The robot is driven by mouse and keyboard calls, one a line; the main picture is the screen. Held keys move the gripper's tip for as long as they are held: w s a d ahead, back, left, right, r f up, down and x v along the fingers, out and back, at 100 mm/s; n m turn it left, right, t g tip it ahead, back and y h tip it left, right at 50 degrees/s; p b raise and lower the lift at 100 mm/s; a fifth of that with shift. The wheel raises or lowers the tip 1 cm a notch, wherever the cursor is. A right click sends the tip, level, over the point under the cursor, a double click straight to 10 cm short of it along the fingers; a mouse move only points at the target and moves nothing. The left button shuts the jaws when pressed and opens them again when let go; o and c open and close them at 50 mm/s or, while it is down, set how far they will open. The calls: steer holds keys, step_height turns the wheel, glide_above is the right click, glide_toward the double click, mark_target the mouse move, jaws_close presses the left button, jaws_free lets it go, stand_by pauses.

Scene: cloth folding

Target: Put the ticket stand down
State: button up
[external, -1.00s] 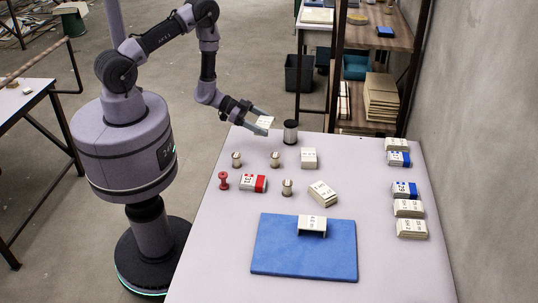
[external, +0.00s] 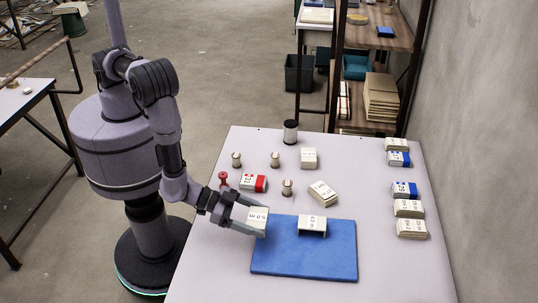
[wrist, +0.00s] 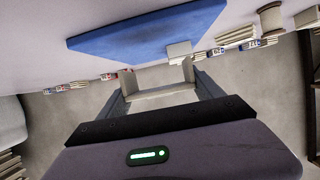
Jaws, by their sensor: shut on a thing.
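A white ticket stand with dark print (external: 257,220) is held in my gripper (external: 248,221), at the left edge of the blue cloth. My gripper is shut on it. The held stand also shows between the fingers in the wrist view (wrist: 160,95). Whether its lower edge touches the cloth or the table, I cannot tell. A second white stand (external: 312,226) rests on the upper middle of the cloth, to the right of my gripper; it also shows in the wrist view (wrist: 180,51).
The blue cloth (external: 305,259) lies flat on the pale table (external: 385,275). A red spool (external: 223,179), a red-and-white pack (external: 253,182), small spools, a dark canister (external: 290,132) and white packs stand behind it. More packs line the right edge. The right front is bare.

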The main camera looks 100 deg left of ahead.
steer(key=b, duration=0.4)
glide_above(300, 258)
steer(key=shift+f, duration=0.85)
steer(key=shift+w+f, duration=0.1)
steer(key=shift+f, duration=0.15)
steer(key=shift+f+b, duration=0.7)
steer(key=shift+f, duration=0.7)
steer(key=shift+f, duration=0.2)
steer(key=o, duration=1.3)
steer(key=shift+r, duration=0.1)
steer(key=shift+o, duration=0.2)
